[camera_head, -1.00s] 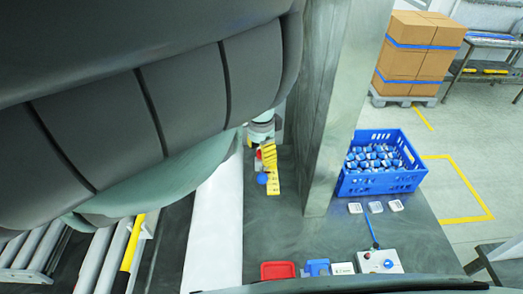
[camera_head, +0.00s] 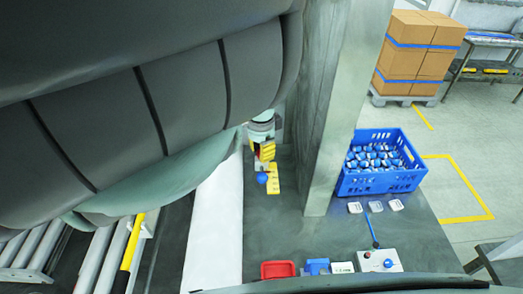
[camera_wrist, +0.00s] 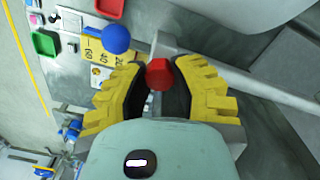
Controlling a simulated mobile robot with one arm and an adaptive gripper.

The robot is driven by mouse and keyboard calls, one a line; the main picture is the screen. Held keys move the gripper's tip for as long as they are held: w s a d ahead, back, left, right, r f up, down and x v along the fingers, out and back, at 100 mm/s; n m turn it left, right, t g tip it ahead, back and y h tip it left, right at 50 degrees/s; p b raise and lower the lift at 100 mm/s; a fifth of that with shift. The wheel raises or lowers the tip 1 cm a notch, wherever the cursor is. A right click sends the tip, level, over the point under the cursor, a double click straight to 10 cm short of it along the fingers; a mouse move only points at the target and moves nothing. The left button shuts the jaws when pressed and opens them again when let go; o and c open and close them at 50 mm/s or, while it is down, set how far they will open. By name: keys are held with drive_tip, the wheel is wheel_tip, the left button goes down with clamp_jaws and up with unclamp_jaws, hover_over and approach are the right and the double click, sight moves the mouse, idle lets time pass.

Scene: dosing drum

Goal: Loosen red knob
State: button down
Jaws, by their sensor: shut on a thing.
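The red knob (camera_wrist: 158,74) shows in the wrist view between the yellow ribbed fingers of my gripper (camera_wrist: 160,88). My gripper is shut on it. Beside the knob is a blue ball (camera_wrist: 117,38), over a yellow plate (camera_wrist: 94,52) with dark markings. In the head view my gripper (camera_head: 264,152) is at the far end of the bench, just behind the blue ball (camera_head: 262,178) and the yellow plate (camera_head: 273,180). The red knob is hidden there. The part below the knob is mostly covered by my gripper.
A grey metal post (camera_head: 335,110) stands close to the right of my gripper. A blue crate (camera_head: 382,184) of bottles, a red tray (camera_head: 278,270) and a white control box (camera_head: 380,262) are on the bench. A roller conveyor (camera_head: 95,262) lies at the left.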

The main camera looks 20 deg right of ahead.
drive_tip(key=shift+n, duration=0.3)
drive_tip(key=n+b, duration=0.1)
drive_tip(key=n, duration=0.3)
drive_tip(key=shift+w+f, duration=0.1)
drive_tip(key=n, duration=0.4)
drive_tip(key=shift+n+b, duration=0.3)
drive_tip(key=shift+b, duration=0.1)
drive_tip(key=n+b, duration=0.1)
drive_tip(key=n, duration=0.3)
drive_tip(key=shift+n+b, duration=0.45)
drive_tip(key=shift+n, duration=1.75)
drive_tip(key=c, duration=0.7)
unclamp_jaws()
